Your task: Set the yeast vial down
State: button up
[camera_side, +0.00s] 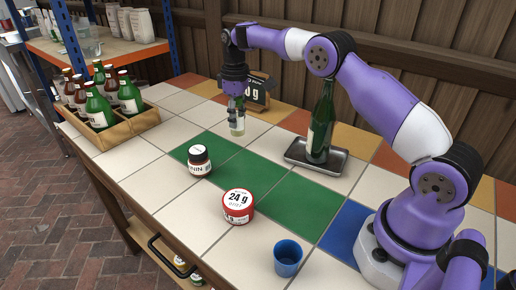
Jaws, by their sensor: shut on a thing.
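My gripper (236,106) points down over the back part of the tiled table and is shut on a small clear vial with pale contents, the yeast vial (238,126). The vial hangs upright between the fingers, which hide its upper part. Its base is at or just above the tiles near the green area; I cannot tell if it touches.
A brown jar (199,161), red tin (238,206) and blue cup (287,260) stand nearer. A bottle crate (137,124) is left.

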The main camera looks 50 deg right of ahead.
jog(key=shift+f, duration=1.75)
jog(key=shift+f, duration=0.1)
jog(key=o, duration=1.2)
jog(key=shift+c, duration=0.2)
